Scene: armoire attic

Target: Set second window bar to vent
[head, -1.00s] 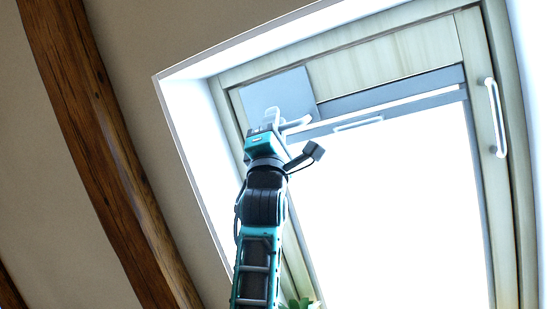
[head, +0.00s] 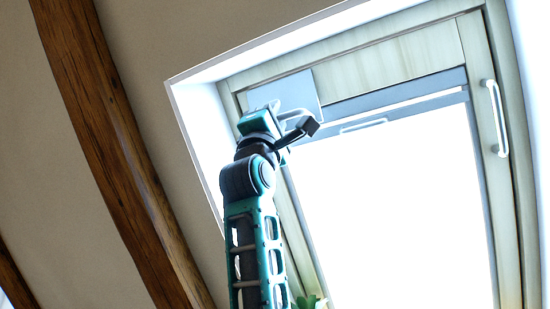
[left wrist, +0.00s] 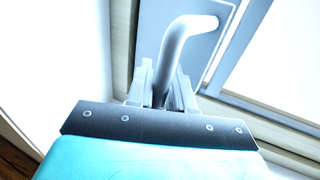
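A white bent bar (head: 298,113) stands out from a grey plate (head: 300,88) at the window's upper left corner. In the left wrist view the bar (left wrist: 178,40) rises from between my fingers and bends right at its top. My left gripper (head: 274,107) is at this bar, and it also shows in the left wrist view (left wrist: 162,90) with a finger on each side of the bar. The fingers look closed on it, though the contact is partly hidden. A second white bar (head: 496,117) is on the right side of the window frame. My right gripper is not in view.
The slanted window has a pale wooden frame (head: 400,58) and bright glass (head: 400,200). A thin handle (head: 363,126) lies along its top edge. A dark wooden beam (head: 105,130) crosses the sloped wall at left. A green plant (head: 308,301) shows at the bottom.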

